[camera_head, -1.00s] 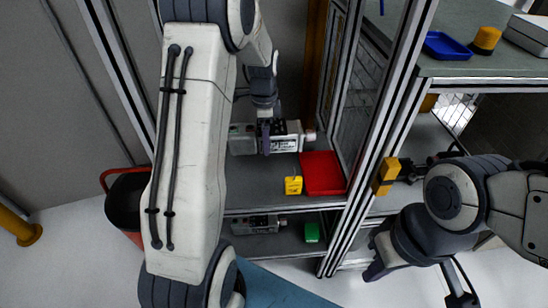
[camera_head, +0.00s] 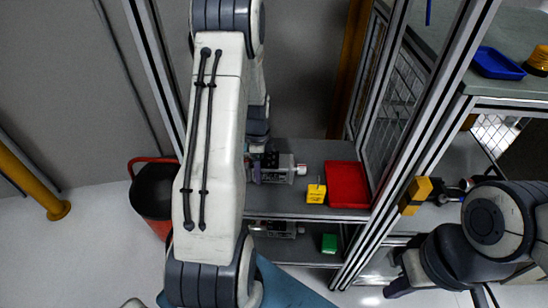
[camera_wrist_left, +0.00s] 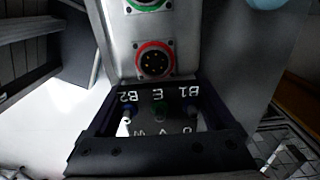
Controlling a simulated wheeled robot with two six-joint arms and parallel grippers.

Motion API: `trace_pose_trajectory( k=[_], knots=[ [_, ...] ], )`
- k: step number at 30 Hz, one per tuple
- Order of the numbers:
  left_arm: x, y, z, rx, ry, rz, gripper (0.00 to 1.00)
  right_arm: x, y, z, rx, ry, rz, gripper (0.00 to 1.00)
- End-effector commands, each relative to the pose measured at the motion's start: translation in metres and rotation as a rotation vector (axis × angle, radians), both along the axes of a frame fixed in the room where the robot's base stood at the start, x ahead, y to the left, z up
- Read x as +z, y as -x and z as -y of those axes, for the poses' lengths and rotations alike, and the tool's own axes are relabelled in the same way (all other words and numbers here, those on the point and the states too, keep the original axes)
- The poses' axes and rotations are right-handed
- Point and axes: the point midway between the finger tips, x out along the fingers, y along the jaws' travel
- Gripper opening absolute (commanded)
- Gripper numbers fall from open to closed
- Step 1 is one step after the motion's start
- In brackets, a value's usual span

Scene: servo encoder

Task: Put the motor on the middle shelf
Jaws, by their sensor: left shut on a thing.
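The motor (camera_head: 278,170), grey with a dark label side, is at the middle shelf (camera_head: 312,153), left of a yellow box. Whether it rests on the shelf or hangs just above it, I cannot tell. My left gripper (camera_wrist_left: 160,150) is shut on the motor; in the head view my left arm mostly hides it. The left wrist view shows the motor (camera_wrist_left: 185,115) close up between the dark fingers, with red- and green-ringed connectors and a lettered terminal block. My right gripper (camera_head: 394,277) is low at the right, away from the motor; its finger gap is unclear.
A yellow box (camera_head: 316,193) and a red tray (camera_head: 347,185) stand on the same shelf. The lower shelf holds a similar unit (camera_head: 277,229) and a green box (camera_head: 329,243). Metal posts (camera_head: 410,150) frame the right side. A black bin (camera_head: 153,193) stands on the floor left.

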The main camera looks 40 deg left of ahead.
Motion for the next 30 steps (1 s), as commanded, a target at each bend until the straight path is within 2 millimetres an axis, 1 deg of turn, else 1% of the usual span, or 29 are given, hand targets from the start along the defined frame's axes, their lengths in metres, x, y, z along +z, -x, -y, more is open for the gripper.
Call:
trace_pose_trajectory(
  k=[3, 7, 12, 16, 29, 30],
  knots=[
    [-0.003, 0.004, -0.007, 0.0, -0.002, 0.003, 0.0, 0.002, 0.0, 0.0, 0.0, 0.0, 0.0, 0.0],
    [-0.009, 0.006, -0.008, -0.001, -0.002, 0.003, 0.0, 0.004, 0.0, 0.0, 0.0, 0.0, 0.0, 0.0],
    [-0.031, 0.006, -0.007, -0.001, -0.001, 0.001, 0.0, 0.008, 0.0, 0.0, 0.0, 0.0, 0.0, 0.0],
    [-0.042, 0.005, -0.007, -0.001, -0.002, 0.003, 0.0, 0.01, 0.0, 0.0, 0.0, 0.0, 0.0, 0.0],
    [-0.048, 0.005, -0.008, -0.001, -0.003, 0.004, 0.0, 0.007, 0.0, 0.0, 0.0, 0.0, 0.0, 0.0],
    [-0.048, 0.006, -0.007, -0.001, -0.001, 0.001, 1.0, 0.008, 0.0, 0.0, 0.0, 0.0, 0.0, 0.0]
  ],
)
